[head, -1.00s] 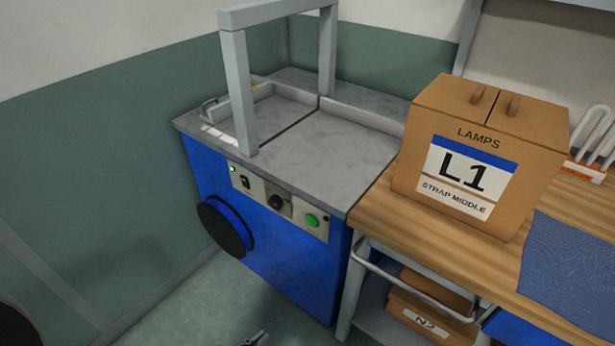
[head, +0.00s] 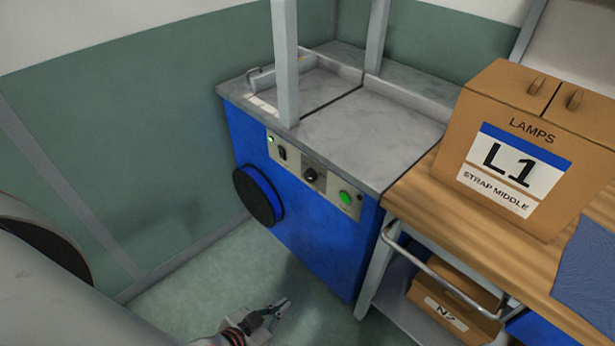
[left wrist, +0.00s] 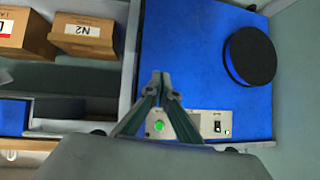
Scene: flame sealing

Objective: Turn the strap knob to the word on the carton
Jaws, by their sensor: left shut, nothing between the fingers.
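The black strap knob (head: 311,175) sits on the pale control panel (head: 325,182) of the blue strapping machine, between a switch and a green button. Its setting is too small to read. The carton (head: 530,145) reads LAMPS, L1 and STRAP MIDDLE. My left gripper (head: 283,303) is low in front of the machine, below the panel and apart from it, shut and empty. In the left wrist view its fingertips (left wrist: 160,75) meet in front of the blue machine body, and a finger seems to hide the knob. My right gripper is not in view.
A black reel (head: 258,196) sticks out of the machine front, left of the panel. The wooden bench (head: 420,200) stands to the right, with a metal rail and an N2 box (head: 447,312) below. Open floor (head: 215,275) lies before the machine.

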